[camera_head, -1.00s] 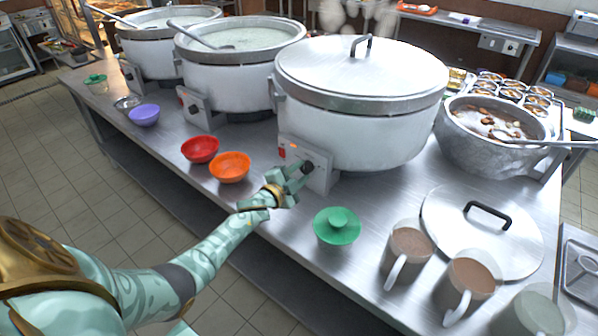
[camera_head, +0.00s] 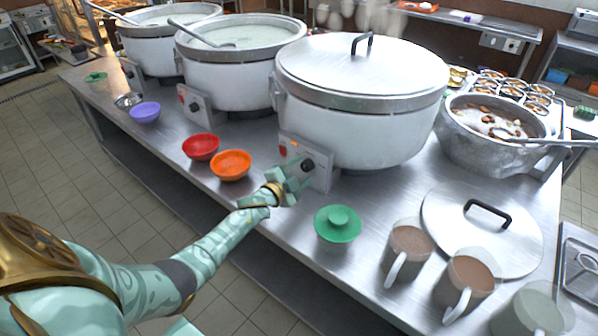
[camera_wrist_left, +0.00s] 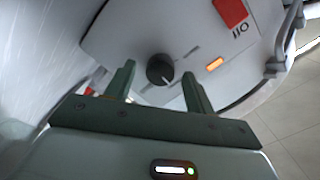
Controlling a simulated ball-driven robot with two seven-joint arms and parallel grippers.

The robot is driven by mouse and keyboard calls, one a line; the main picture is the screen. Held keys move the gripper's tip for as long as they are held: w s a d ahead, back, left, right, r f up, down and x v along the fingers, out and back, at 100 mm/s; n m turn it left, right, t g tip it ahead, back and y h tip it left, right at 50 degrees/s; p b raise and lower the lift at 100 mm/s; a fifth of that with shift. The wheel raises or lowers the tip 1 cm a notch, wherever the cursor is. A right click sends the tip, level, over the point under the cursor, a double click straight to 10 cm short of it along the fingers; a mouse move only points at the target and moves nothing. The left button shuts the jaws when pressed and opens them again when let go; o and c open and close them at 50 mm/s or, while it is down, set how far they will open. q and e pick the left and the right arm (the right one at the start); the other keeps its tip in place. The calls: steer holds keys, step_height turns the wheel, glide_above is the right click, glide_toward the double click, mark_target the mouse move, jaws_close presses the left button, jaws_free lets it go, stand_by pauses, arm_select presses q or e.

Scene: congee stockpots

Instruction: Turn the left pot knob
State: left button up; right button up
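Three white stockpots stand in a row: a far-left one (camera_head: 160,55), a middle one (camera_head: 235,82) and a near lidded one (camera_head: 350,130). The far-left and middle pots are uncovered, with ladles in them. The lidded pot's control box (camera_head: 318,178) has a round black knob (camera_head: 308,165), seen clearly in the left wrist view (camera_wrist_left: 160,68) with a white pointer mark. My left gripper (camera_head: 298,180) is in front of this box. Its fingers (camera_wrist_left: 160,88) are apart, and the knob appears between and just beyond their tips, without visible contact. My right gripper is not in view.
A red bowl (camera_head: 201,147) and an orange bowl (camera_head: 231,165) sit left of my gripper. Mugs (camera_head: 408,250) and a loose lid (camera_head: 482,230) lie further right. The box has a lit orange light (camera_wrist_left: 215,63) and red switch (camera_wrist_left: 231,12).

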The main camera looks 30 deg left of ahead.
arm_select(q)
steer(key=s+r+p, duration=0.1)
steer(key=s+p, duration=0.3)
steer(key=s, duration=1.2)
steer(key=shift+s+a, duration=0.15)
steer(key=shift+a, duration=0.3)
steer(key=shift+r, duration=0.1)
